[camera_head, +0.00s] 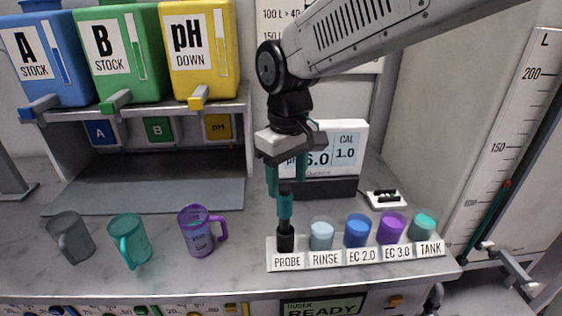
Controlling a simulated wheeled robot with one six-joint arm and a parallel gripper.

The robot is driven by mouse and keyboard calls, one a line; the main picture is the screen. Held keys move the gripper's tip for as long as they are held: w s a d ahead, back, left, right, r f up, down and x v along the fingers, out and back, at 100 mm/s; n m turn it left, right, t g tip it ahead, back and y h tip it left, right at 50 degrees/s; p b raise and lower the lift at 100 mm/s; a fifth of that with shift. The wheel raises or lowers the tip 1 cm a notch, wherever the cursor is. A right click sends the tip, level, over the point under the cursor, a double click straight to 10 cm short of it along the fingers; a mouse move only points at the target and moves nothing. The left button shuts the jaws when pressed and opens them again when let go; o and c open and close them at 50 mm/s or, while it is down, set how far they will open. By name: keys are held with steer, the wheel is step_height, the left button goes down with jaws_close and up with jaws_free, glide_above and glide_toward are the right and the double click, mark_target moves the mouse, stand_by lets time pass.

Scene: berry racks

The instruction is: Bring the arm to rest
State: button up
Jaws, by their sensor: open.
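My gripper (286,188) points down from my arm, which comes in from the upper right. Its two teal fingers are open, with a gap between them. Just below and between the fingertips, a teal-topped probe (285,206) stands upright in its black holder (285,239) at the slot marked PROBE. The top of the probe is close to the fingertips; I cannot tell whether its end is still between them.
A white rack (360,258) also holds cups marked RINSE, EC 2.0, EC 3.0 and TANK. A pH meter (338,150) stands behind my gripper. Grey, teal and purple (200,232) jugs stand at left, below the A, B and pH bins (200,50). A level gauge is at right.

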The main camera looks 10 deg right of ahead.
steer(key=s+d+r+m+t, duration=0.1)
steer(key=s+d+m, duration=0.6)
steer(key=s+d, duration=1.2)
steer(key=shift+s+d+r+t, duration=0.15)
steer(key=shift+d+r+t, duration=0.15)
steer(key=shift+d+r, duration=0.15)
